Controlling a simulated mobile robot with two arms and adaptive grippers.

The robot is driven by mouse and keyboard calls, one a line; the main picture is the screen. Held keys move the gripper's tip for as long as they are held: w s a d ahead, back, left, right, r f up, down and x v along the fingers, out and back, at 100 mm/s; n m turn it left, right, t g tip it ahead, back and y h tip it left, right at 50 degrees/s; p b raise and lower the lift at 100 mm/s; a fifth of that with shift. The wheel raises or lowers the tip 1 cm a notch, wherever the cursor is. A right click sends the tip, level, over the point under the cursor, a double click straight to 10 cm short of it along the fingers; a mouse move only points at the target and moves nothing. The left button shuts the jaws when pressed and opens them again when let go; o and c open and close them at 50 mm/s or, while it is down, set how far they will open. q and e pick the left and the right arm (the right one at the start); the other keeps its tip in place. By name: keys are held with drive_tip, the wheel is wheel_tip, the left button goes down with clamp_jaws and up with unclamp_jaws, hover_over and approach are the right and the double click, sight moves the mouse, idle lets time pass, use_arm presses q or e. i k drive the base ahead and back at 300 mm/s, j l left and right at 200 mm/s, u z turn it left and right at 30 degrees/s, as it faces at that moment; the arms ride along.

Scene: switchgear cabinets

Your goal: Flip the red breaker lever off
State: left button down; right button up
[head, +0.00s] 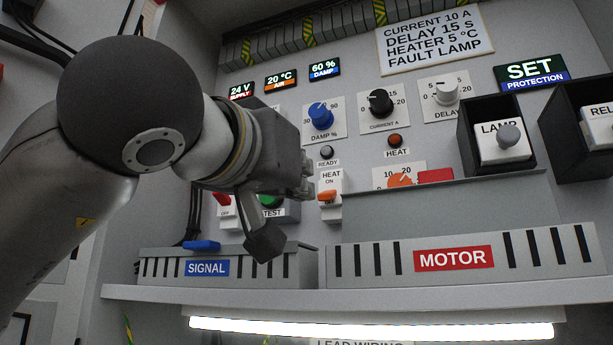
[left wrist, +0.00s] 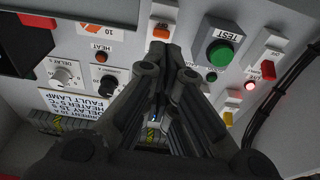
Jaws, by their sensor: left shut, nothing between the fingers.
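The red breaker lever (head: 222,198) is on a white switch at the panel's lower left, partly hidden by my left arm. An OFF label shows below it, so it appears to sit in the upper position. The left wrist view, which is upside down, shows the red lever (left wrist: 268,70) to the right of the green TEST button (left wrist: 220,53). My left gripper (head: 305,180) is shut and empty in front of the panel. Its fingertips appear near the orange HEAT lever (head: 327,196), to the right of the red lever; contact cannot be told. My right gripper is not in view.
The SIGNAL trunking (head: 160,267) and MOTOR trunking (head: 375,262) run below the switches. Blue, black and white knobs sit above. A black-shrouded LAMP switch (head: 503,148) projects at the right. In the left wrist view, dark cables (left wrist: 275,95) run beside the red-lever switch.

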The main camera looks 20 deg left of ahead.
sight(224, 201)
drive_tip(key=k+j, duration=0.1)
drive_tip(key=k, duration=1.4)
